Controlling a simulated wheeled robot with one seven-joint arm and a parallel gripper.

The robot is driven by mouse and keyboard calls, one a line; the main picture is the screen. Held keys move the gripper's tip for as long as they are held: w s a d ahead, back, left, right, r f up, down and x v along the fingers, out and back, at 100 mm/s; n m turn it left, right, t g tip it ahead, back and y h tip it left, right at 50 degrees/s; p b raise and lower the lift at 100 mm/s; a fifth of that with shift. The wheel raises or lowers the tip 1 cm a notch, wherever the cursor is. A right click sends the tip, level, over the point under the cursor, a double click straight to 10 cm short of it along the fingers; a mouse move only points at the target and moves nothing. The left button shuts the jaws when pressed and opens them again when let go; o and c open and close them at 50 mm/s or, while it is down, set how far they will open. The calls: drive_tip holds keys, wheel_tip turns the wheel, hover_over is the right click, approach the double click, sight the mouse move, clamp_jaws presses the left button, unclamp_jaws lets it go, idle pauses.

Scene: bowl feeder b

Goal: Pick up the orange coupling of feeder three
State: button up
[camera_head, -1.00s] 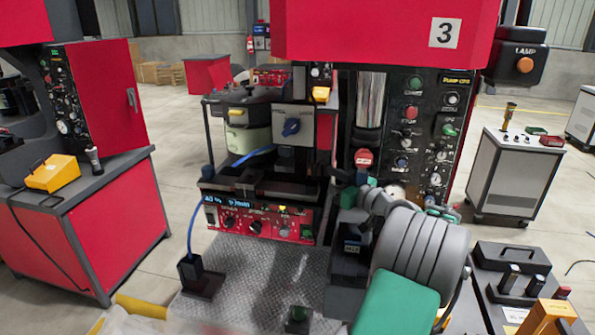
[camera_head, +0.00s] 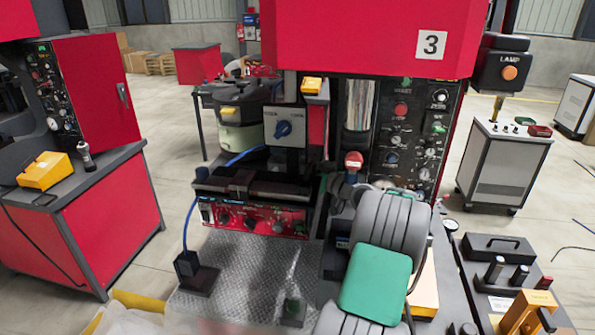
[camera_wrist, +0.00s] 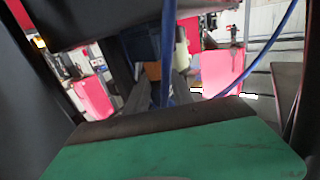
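The wrist view shows a small orange patch (camera_wrist: 153,70) beyond the green surface, near blue hoses. I cannot tell whether either one is the coupling. My grey arm with its green pad stands in front of the machine's right side.
A blue hose runs to a dark connector block (camera_head: 193,272) on the metal plate. The black control panel (camera_head: 412,135) stands behind my arm. A tray of dark tools and orange blocks (camera_head: 524,312) lies at lower right. A grey cabinet (camera_head: 503,165) stands at right.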

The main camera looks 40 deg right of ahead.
clamp_jaws()
drive_tip(key=shift+r, duration=0.15)
